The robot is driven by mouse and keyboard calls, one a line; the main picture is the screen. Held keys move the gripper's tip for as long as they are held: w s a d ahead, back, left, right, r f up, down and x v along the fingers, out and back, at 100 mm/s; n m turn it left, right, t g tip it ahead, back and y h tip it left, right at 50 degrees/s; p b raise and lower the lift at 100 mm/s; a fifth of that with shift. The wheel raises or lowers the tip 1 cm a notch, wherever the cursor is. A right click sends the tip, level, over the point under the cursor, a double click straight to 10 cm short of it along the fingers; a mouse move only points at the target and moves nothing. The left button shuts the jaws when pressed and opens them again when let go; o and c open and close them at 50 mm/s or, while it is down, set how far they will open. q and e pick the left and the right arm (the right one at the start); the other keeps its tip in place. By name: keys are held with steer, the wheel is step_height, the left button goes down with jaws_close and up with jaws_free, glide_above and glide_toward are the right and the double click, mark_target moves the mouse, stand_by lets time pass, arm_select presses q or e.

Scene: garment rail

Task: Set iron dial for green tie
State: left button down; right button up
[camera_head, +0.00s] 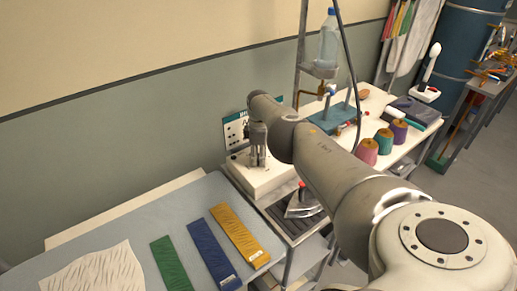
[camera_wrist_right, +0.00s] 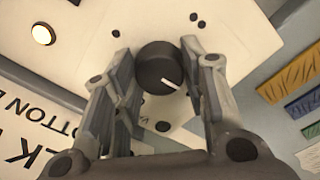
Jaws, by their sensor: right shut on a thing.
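My right gripper (camera_head: 258,156) is over the pale control box (camera_head: 268,182) at the end of the table. In the right wrist view its fingers (camera_wrist_right: 160,66) stand on both sides of a dark round dial (camera_wrist_right: 158,68) and are shut on it. The dial's white pointer line points to the lower right of that picture. In the head view the gripper hides the dial. The green tie (camera_head: 171,264) lies flat on the grey board, left of the blue tie (camera_head: 211,251) and yellow tie (camera_head: 240,233). The iron (camera_head: 304,203) rests on a dark stand. My left gripper is out of view.
A lettered chart (camera_head: 235,131) stands behind the box; its lettering is partly cut off in the wrist view. A lamp (camera_wrist_right: 43,34) on the box glows. A pale crumpled cloth (camera_head: 92,270) lies on the board. Thread cones (camera_head: 367,150) and a water bottle (camera_head: 327,42) are further back.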

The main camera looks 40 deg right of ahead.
steer(key=shift+w+r+m, duration=0.1)
steer(key=shift+m, duration=0.4)
stand_by(0.4)
steer(key=o, duration=0.9)
steer(key=shift+o, duration=0.6)
steer(key=shift+n, duration=0.3)
